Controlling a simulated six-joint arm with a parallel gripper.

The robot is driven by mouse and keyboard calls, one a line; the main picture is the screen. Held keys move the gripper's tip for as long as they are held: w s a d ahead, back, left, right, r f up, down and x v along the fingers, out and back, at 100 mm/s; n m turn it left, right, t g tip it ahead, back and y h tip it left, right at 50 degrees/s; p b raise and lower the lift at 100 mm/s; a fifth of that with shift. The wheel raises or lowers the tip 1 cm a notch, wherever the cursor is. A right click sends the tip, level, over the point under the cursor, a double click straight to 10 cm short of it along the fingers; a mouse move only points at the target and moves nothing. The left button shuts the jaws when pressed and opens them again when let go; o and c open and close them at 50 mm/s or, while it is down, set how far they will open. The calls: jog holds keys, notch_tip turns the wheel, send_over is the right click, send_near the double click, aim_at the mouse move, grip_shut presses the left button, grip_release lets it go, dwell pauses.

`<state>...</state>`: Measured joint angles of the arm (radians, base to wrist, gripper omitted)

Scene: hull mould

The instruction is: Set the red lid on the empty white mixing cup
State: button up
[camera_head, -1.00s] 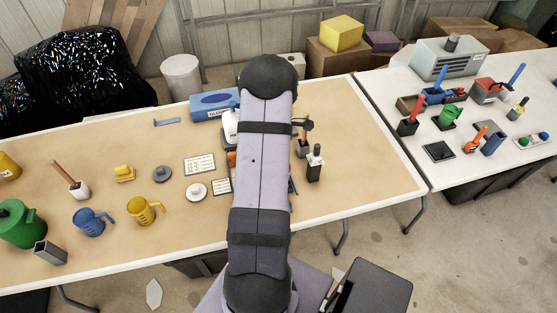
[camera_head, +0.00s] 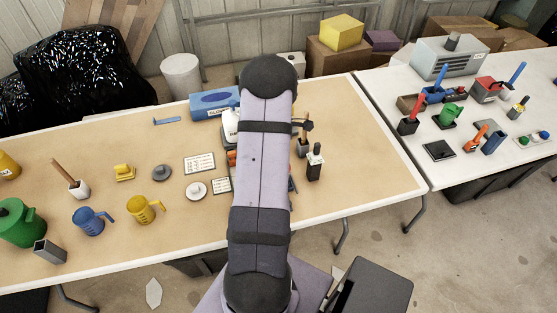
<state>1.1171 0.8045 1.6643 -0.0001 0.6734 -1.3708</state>
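I cannot make out a red lid or an empty white mixing cup in the head view. My own arm stands across the middle of the tan table (camera_head: 370,165) and covers that part of it. My gripper is hidden behind the arm, so I cannot see whether it holds anything. A white cup (camera_head: 79,190) at the left has a wooden stick standing in it, so it is not empty. A round white lid-like piece with a knob (camera_head: 196,191) lies left of the arm.
Left of the arm are a blue jug (camera_head: 88,222), a yellow jug (camera_head: 141,211), a grey lid (camera_head: 161,173), a yellow block (camera_head: 123,173) and a green pot (camera_head: 18,226). A blue glove box (camera_head: 213,103) stands at the back.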

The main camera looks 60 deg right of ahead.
jog(key=o, duration=1.6)
jog(key=shift+r, duration=0.15)
notch_tip(320, 180, up, 7)
jog(key=p, duration=0.5)
